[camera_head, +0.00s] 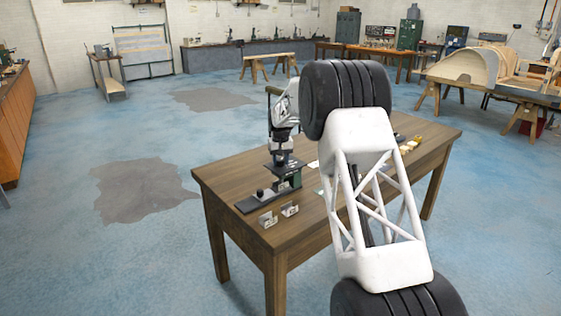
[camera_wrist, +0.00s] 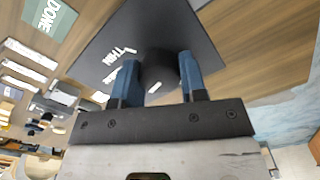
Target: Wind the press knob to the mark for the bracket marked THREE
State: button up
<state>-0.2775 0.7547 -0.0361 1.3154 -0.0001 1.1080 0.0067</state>
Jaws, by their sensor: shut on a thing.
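In the wrist view my gripper (camera_wrist: 158,72) has its two blue fingers on either side of a dark round knob (camera_wrist: 160,66), shut on it. The knob has a short white pointer line facing the gripper. It stands on a dark plate (camera_wrist: 150,28) with white lettering; one word reads THIN, and other lettering beside the left finger is partly hidden.
The wooden table (camera_head: 225,180) carries the press. A green DONE sign (camera_wrist: 50,16) lies beside the plate, with several pale cards or pieces near it. Small yellow pieces (camera_head: 410,146) sit at the table's right, partly behind my arm. The table's left end is clear.

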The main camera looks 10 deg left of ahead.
aim_at(281, 159)
jog(key=shift+m, duration=0.3)
jog(key=o, duration=0.9)
jog(key=shift+r, duration=0.15)
jog(key=shift+r, duration=3.8)
